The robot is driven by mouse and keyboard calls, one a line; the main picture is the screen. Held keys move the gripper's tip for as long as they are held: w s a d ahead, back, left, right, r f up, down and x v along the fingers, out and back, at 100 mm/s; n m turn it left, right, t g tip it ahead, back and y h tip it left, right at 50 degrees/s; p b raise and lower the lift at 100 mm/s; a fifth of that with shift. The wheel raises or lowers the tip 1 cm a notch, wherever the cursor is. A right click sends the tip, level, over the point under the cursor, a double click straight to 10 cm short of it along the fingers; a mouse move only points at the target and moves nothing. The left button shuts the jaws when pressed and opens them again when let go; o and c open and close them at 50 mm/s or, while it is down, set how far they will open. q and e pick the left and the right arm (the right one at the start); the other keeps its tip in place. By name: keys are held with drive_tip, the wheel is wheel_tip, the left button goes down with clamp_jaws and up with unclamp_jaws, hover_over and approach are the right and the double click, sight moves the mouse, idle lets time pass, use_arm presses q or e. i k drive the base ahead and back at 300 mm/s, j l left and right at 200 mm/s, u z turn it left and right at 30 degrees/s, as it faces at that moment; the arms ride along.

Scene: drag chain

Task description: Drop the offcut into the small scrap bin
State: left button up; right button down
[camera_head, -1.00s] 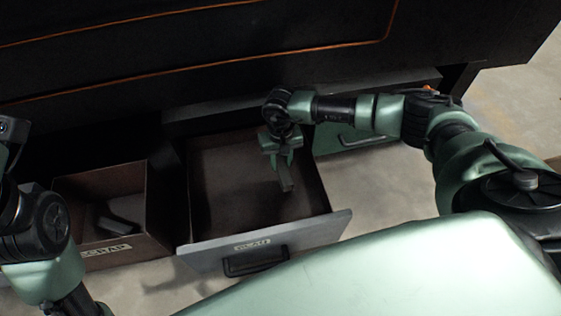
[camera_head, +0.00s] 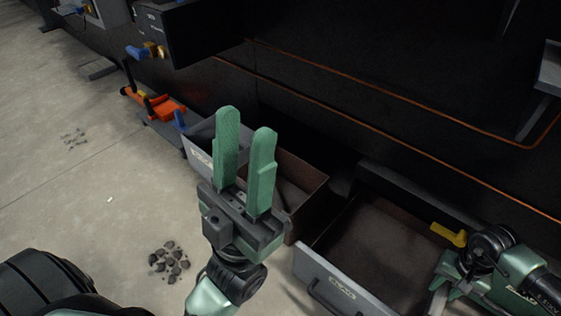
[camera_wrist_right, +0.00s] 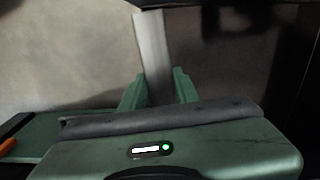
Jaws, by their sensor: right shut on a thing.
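The scrap bin (camera_head: 312,205) is a brown open-topped box in the middle of the head view; its front is mostly hidden by my left gripper. A dark piece lies inside it. My left gripper (camera_head: 245,120) is open and empty, fingers pointing up, in front of the bin in the picture. My right gripper (camera_wrist_right: 157,88) is shut on the offcut (camera_wrist_right: 152,42), a pale grey bar sticking out past its fingertips in the right wrist view. In the head view my right arm is at the lower right, by the open drawer; the offcut cannot be made out there.
An open drawer (camera_head: 318,272) with a grey labelled front stands right of the scrap bin. A grey labelled bin (camera_head: 197,156) is on its left. A yellow object (camera_head: 449,235) is near my right arm. An orange tool (camera_head: 160,106) lies further left.

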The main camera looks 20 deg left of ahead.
sight(281, 192)
drive_tip(key=j+u, duration=0.15)
drive_tip(key=u, duration=0.2)
drive_tip(key=i+j+u, duration=0.15)
drive_tip(key=u, duration=0.25)
drive_tip(key=i+j+u, duration=0.1)
drive_tip(key=u, duration=0.25)
drive_tip(key=i+j, duration=0.6)
